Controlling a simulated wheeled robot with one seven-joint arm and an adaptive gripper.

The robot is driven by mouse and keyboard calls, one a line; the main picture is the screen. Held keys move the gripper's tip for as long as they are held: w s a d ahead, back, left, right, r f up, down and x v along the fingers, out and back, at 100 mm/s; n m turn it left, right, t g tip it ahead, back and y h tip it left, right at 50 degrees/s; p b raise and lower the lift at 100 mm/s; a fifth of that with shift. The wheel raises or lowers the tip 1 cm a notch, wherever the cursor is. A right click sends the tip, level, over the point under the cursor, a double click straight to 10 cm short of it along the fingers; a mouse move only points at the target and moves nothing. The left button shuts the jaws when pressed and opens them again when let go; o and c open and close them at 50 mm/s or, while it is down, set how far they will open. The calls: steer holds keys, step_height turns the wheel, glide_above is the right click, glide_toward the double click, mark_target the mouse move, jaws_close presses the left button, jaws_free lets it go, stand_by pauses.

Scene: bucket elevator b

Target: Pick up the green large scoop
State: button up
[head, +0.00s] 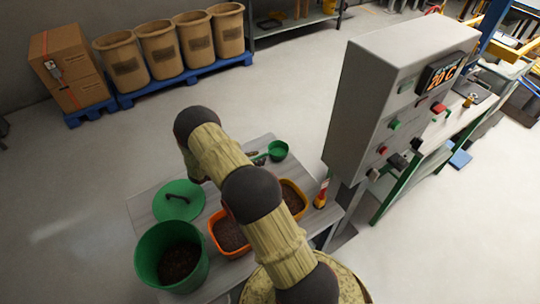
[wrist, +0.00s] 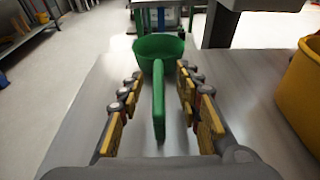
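The green large scoop lies on the grey table (head: 147,197). In the head view its round cup (head: 278,150) sits near the table's far edge. In the wrist view the scoop's cup (wrist: 158,46) is straight ahead and its handle (wrist: 159,105) points back toward me. My gripper (wrist: 160,84) is open, with one yellow-padded finger on each side of the handle and a gap on both sides. In the head view my arm hides most of the gripper and part of the handle.
A yellow container (wrist: 305,90) stands close on the right in the wrist view. In the head view, a green bucket (head: 147,262), a green lid (head: 170,194) and an orange tray (head: 216,238) are nearer. A control cabinet (head: 385,90) rises right of the table.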

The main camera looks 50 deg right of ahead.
mark_target(265, 153)
steer(key=x, duration=0.5)
steer(key=shift+w+d+r, duration=0.1)
steer(key=shift+w+r, duration=0.05)
steer(key=shift+r, duration=0.15)
steer(key=shift+c, duration=0.4)
steer(key=c, duration=0.7)
jaws_close()
